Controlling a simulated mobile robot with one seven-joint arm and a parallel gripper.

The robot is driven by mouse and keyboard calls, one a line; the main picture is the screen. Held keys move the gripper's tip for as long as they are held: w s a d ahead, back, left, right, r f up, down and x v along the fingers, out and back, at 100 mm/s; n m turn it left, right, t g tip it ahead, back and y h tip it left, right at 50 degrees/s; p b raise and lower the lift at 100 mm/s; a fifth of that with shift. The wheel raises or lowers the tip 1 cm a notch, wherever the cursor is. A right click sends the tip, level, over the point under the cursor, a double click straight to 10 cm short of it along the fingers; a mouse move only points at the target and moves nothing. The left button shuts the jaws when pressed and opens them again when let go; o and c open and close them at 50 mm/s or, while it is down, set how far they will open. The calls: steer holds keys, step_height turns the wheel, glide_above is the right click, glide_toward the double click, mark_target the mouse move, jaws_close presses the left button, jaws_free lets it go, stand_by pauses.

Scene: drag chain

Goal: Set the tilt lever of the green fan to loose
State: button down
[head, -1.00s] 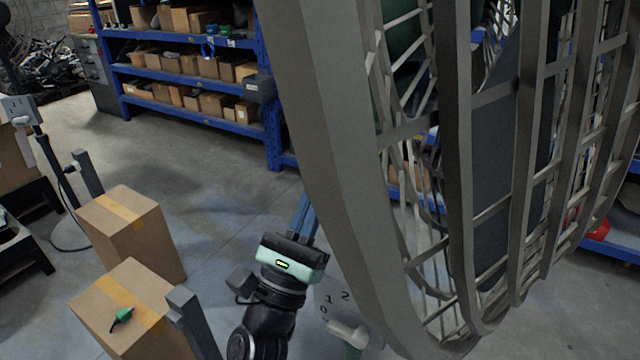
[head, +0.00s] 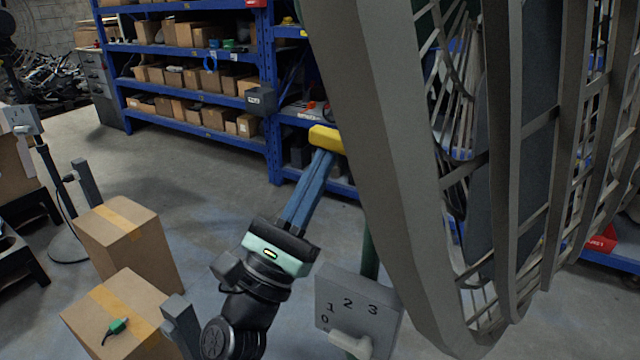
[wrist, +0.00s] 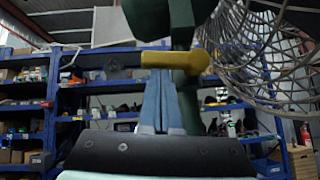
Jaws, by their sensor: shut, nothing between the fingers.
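The green fan's big grey cage (head: 400,170) fills the right of the head view. Its green body (wrist: 150,20) and post show in the wrist view, and a bit of green post (head: 370,255) shows below the cage rim. The yellow tilt lever (head: 326,139) sticks out to the left from behind the cage rim. In the wrist view the lever (wrist: 175,59) lies crosswise in front of the green post. My gripper (head: 322,162) is shut and empty, its blue fingers pointing up at the lever. The fingertips (wrist: 161,72) overlap the lever's lower edge; I cannot tell whether they touch.
A grey control box (head: 350,305) marked 0 to 3, with a pale knob, stands below the cage, right of my wrist. Cardboard boxes (head: 130,245) stand at left. Blue shelving (head: 195,130) is behind. The floor between is clear.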

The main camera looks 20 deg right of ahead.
steer(key=m+g+h+b, duration=0.1)
steer(key=m+g+b, duration=0.2)
steer(key=r+m+g+h+b, duration=0.1)
steer(key=m+g+b, duration=0.2)
steer(key=m+b, duration=0.1)
steer(key=r+m+g+h+b, duration=0.1)
steer(key=m+g+b, duration=0.2)
steer(key=b, duration=0.1)
steer(key=shift+w+a+m+g, duration=0.3)
steer(key=shift+a+m, duration=0.1)
step_height(320, 180, up, 2)
steer(key=m+g+y+b, duration=0.1)
steer(key=m+g+b, duration=0.1)
steer(key=m+g, duration=0.1)
steer(key=shift+r+m, duration=0.1)
steer(key=shift+m, duration=0.5)
steer(key=m, duration=0.1)
steer(key=r+m+g+y, duration=0.1)
steer(key=m+g, duration=0.1)
steer(key=shift+s+d+r+m+y, duration=0.2)
steer(key=shift+d+r+m+y, duration=0.1)
steer(key=shift+r+y, duration=0.1)
steer(key=shift+a, duration=0.15)
steer(key=p, duration=0.2)
glide_toward(313, 126)
steer(key=s+a, duration=0.2)
steer(key=a, duration=0.1)
steer(key=shift+a, duration=0.1)
